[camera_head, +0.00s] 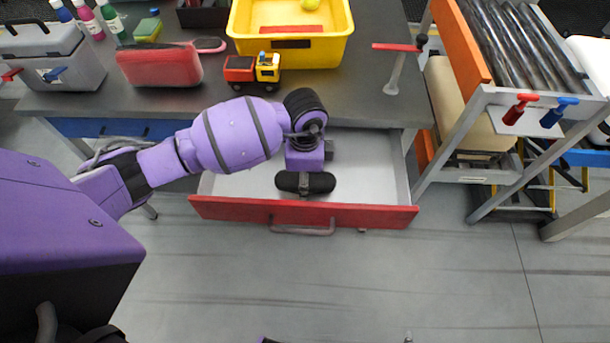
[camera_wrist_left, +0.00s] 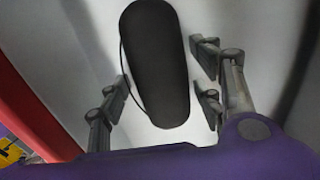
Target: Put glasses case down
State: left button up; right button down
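The glasses case is black and rounded. It is in the open red-fronted drawer (camera_head: 380,215), near the front panel, and shows in the head view (camera_head: 321,182) and in the left wrist view (camera_wrist_left: 155,60). It appears to lie on the pale drawer floor. My left gripper (camera_wrist_left: 165,88) is above it, with its fingers spread on both sides of the case. Narrow gaps show between the fingertips and the case, so the gripper looks open. In the head view my left gripper (camera_head: 304,184) hides the middle of the case. My right gripper is not in view.
On the table above the drawer are a yellow bin (camera_head: 245,48), a toy truck (camera_head: 250,70), a red case (camera_head: 160,66) and a grey toolbox (camera_head: 70,60). A roller conveyor (camera_head: 525,50) stands at right. The drawer has bare floor (camera_head: 375,175) right of the case.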

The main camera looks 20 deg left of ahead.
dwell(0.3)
pick_arm(q)
notch_tip(320, 180, up, 12)
jog(key=p, duration=0.1)
jog(key=shift+r, duration=0.15)
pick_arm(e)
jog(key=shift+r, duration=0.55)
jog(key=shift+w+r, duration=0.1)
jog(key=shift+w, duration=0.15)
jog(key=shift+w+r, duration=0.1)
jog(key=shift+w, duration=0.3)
